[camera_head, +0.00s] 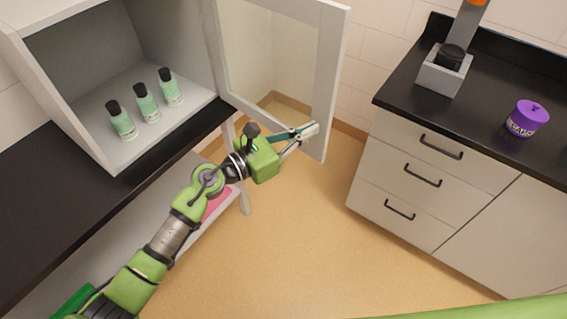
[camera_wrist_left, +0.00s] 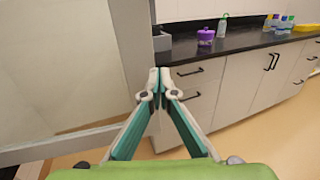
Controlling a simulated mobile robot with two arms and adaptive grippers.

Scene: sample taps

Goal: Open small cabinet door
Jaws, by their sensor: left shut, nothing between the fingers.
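The small cabinet (camera_head: 88,68) stands on a black counter at the upper left of the head view. Its glass-paned door (camera_head: 334,85) is swung wide open to the right, and several green bottles with black caps (camera_head: 147,101) stand inside. My left gripper (camera_head: 312,130) is shut and empty, beside the lower part of the door. In the left wrist view the left gripper (camera_wrist_left: 159,75) has its fingertips together, and the door (camera_wrist_left: 136,60) fills the left side; I cannot tell whether they touch. My right gripper is not in view.
A second black counter (camera_head: 488,103) with white drawers stands at the right. It bears a purple jar (camera_head: 526,118) and a grey device (camera_head: 444,75). The tan floor (camera_head: 300,240) between the two counters is clear.

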